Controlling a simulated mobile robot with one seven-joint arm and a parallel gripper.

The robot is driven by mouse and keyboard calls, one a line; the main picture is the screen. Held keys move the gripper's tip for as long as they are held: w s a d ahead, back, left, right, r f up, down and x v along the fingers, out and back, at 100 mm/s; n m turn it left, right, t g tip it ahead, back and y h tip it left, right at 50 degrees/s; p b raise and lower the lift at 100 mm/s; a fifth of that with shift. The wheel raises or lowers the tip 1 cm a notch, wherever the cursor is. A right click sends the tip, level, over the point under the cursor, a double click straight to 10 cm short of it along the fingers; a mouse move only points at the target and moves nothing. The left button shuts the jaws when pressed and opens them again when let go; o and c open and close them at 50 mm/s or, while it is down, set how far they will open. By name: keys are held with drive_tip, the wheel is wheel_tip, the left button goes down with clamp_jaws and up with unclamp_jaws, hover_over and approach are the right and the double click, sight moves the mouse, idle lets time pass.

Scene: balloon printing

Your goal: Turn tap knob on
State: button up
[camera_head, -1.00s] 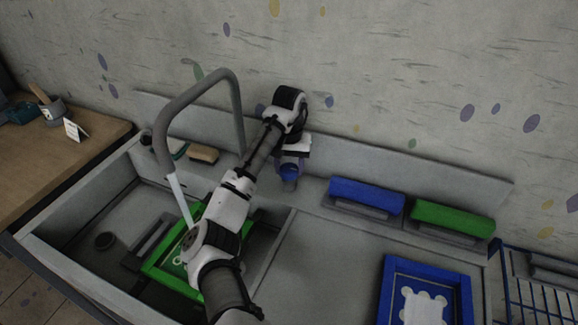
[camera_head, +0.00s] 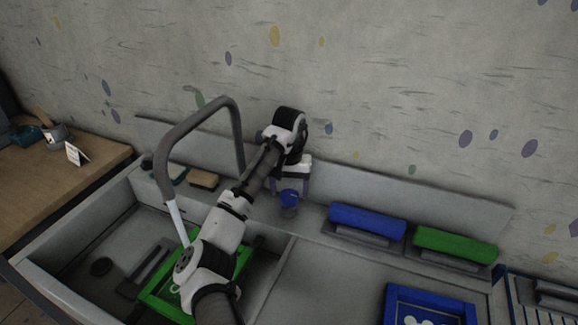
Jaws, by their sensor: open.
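The grey tap (camera_head: 190,118) arches over the left basin. A pale, straight strip hangs from its spout; I cannot tell if it is water or a nozzle.
A green frame (camera_head: 150,297) lies in the left basin, partly hidden by my arm. A blue squeegee (camera_head: 367,218) and a green squeegee (camera_head: 455,244) rest on the ledge to the right. A blue frame (camera_head: 392,302) lies at lower right. A brown-topped block (camera_head: 204,179) sits behind the tap.

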sight(289, 195)
wheel_tip(289, 195, up, 12)
drive_tip(key=shift+b, duration=0.35)
idle(0.4)
